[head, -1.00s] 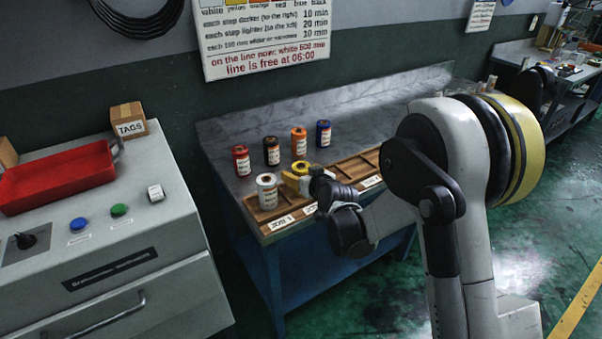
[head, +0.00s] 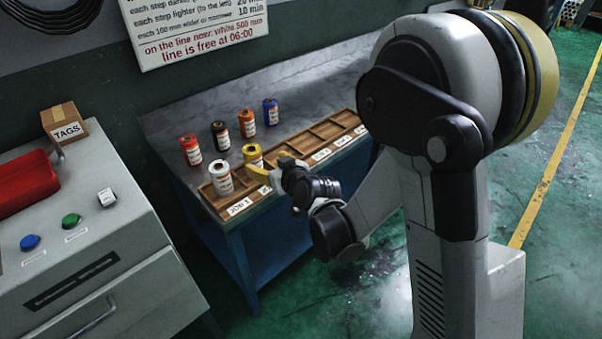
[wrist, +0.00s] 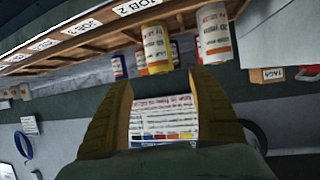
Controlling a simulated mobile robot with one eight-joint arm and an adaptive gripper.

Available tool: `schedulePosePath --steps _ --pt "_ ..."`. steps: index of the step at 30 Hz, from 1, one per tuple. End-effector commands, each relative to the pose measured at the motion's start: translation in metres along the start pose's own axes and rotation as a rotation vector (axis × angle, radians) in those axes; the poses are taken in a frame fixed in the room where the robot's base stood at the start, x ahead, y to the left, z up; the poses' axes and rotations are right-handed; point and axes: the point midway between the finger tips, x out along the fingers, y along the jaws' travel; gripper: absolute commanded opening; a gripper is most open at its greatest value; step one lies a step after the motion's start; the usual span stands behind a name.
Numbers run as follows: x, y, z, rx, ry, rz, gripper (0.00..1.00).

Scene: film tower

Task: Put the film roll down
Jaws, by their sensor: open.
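The yellow film roll (head: 253,154) stands upright in the wooden tray (head: 298,144). In the wrist view the yellow roll (wrist: 154,50) is by the JOB 2 label, just beyond my fingertips. The white film roll (head: 222,178) stands in the tray by the JOB 1 label, and it also shows in the wrist view (wrist: 214,35). My gripper (head: 262,170) is at the tray's front side, close to the yellow roll. In the wrist view my gripper (wrist: 164,80) has its fingers wide apart with nothing between them.
Red (head: 191,150), black (head: 221,136), orange (head: 247,123) and blue (head: 271,112) rolls stand on the bench behind the tray. Tray compartments to the right look empty. A grey cabinet (head: 130,282) with buttons, a red bin (head: 24,182) and a TAGS box (head: 65,124) stands left.

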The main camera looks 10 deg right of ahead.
Motion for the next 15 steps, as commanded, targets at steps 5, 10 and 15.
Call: schedulePosePath --steps 5,10,15 --pt "-0.009 0.003 -0.005 0.005 -0.018 0.004 0.70" --pt "-0.056 0.018 -0.024 0.033 -0.105 0.031 0.70" --pt "-0.131 0.034 -0.030 0.082 -0.232 0.085 0.70"
